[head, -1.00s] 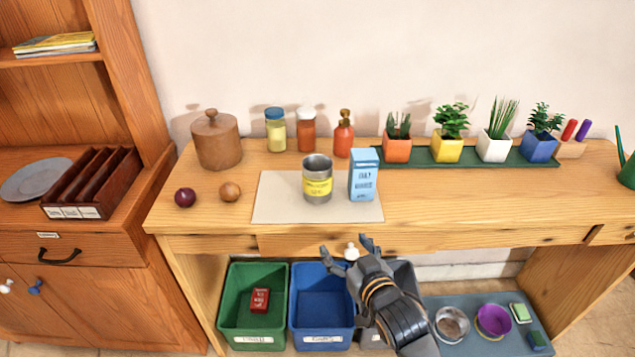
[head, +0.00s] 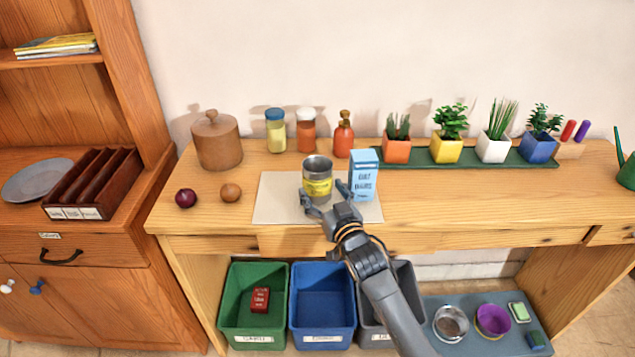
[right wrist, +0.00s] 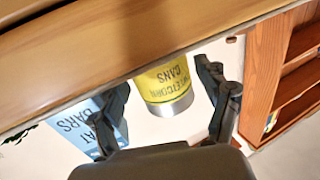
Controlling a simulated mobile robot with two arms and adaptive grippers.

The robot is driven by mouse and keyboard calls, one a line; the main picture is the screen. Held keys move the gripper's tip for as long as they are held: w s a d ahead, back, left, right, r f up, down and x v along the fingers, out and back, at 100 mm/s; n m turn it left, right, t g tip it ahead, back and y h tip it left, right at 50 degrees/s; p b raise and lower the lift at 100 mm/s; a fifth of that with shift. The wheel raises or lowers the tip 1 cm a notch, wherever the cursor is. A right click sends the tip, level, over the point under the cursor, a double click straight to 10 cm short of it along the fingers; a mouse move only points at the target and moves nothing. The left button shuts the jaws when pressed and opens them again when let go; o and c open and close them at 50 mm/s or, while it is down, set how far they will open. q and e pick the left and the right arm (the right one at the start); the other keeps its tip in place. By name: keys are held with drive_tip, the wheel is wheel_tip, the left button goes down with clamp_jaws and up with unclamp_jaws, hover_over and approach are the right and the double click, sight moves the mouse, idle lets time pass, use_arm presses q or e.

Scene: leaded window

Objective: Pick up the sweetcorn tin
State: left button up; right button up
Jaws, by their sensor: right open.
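The sweetcorn tin (head: 317,176) is a silver can with a yellow label, standing upright on a pale mat (head: 274,205) on the wooden desk. My right gripper (head: 324,197) is open at the tin's near side, its fingers pointing toward it. In the right wrist view the tin (right wrist: 166,84) shows between the two spread fingers (right wrist: 168,98), with a gap on each side. A light blue carton (head: 364,178) stands just right of the tin; in the wrist view the carton (right wrist: 82,132) is partly hidden behind one finger. My left gripper is not in view.
An onion (head: 231,192) and a purple ball-shaped item (head: 185,198) lie left of the mat. Jars (head: 276,130), a pump bottle (head: 344,135) and potted plants (head: 448,135) line the back. Green (head: 240,329) and blue (head: 322,318) bins stand below the desk.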

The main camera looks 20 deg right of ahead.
drive_tip(key=w, duration=0.4)
drive_tip(key=shift+a+f, duration=0.1)
drive_tip(key=c, duration=0.9)
drive_tip(key=shift+c, duration=0.2)
